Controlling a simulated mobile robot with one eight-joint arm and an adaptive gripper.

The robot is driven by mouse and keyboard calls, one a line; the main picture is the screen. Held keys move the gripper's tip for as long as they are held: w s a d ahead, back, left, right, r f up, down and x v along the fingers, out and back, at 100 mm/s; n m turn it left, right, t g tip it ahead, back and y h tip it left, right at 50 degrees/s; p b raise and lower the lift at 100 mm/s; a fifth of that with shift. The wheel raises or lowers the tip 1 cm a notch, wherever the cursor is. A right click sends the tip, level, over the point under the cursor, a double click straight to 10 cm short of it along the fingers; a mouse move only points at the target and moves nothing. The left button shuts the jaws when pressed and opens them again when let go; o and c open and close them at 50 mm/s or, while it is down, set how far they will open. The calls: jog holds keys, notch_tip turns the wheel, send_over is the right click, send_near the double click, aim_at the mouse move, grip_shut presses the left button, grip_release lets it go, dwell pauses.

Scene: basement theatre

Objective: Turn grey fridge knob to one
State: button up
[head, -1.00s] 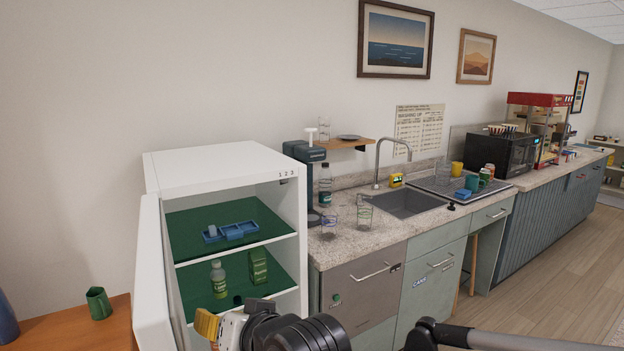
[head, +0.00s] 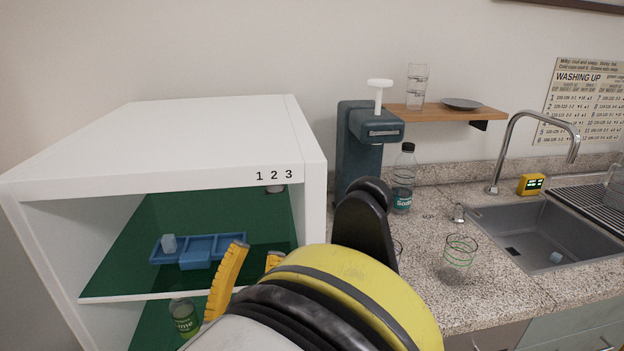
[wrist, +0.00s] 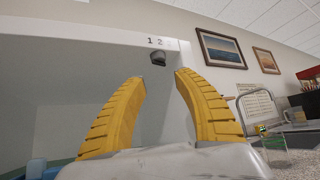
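The open white fridge (head: 200,140) stands at the left with the numbers 1 2 3 on its upper front edge. The small grey knob (head: 275,188) hangs inside, just under the top and below the numbers; its pointing is too small to tell. In the wrist view the knob (wrist: 158,58) shows just beyond the space between my fingertips, apart from them. My gripper (head: 258,250) has yellow ribbed fingers and is in front of the fridge opening, below the knob. In the wrist view my gripper (wrist: 160,77) is open and empty.
At right, a soda machine (head: 362,150), soda bottle (head: 403,180) and glass (head: 460,252) stand on the counter close to my arm.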

aim_at(273, 191)
jog(key=p+x, duration=0.2)
jog(key=x, duration=0.8)
jog(key=shift+s+r, duration=0.15)
jog(key=shift+r, duration=0.05)
jog(key=shift+a, duration=0.1)
grip_shut()
